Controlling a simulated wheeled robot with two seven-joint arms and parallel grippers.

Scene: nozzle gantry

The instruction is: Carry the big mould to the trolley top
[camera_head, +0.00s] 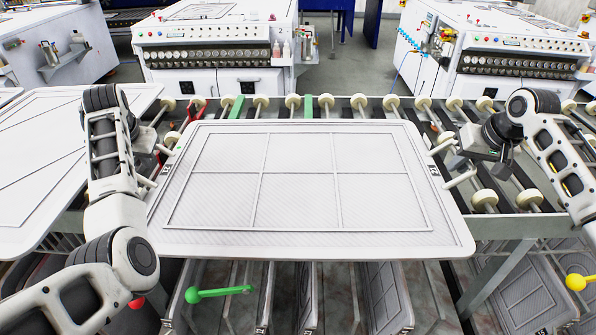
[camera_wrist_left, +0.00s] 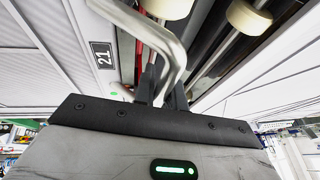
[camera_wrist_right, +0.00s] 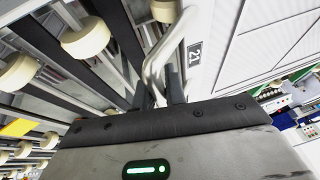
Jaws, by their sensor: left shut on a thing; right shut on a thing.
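The big mould (camera_head: 300,225) is a white rectangular panel with a raised grid of six fields, in the middle of the head view. It lies flat, over or on the roller conveyor; I cannot tell whether it touches the rollers. My left gripper (camera_wrist_left: 165,98) is shut on the white handle (camera_wrist_left: 165,35) at the mould's left edge, near a label 21. My right gripper (camera_wrist_right: 160,98) is shut on the white handle (camera_wrist_right: 160,50) at the right edge, also near a label 21. In the head view my left gripper is mostly hidden behind the arm. I cannot make out the trolley top.
The roller conveyor (camera_head: 510,198) with cream wheels runs behind and to both sides. Another white panel (camera_head: 55,140) lies at the left. Several moulds (camera_head: 385,290) stand upright in a rack below. A green lever (camera_head: 217,292) sticks out in front. White machines (camera_head: 215,55) stand behind.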

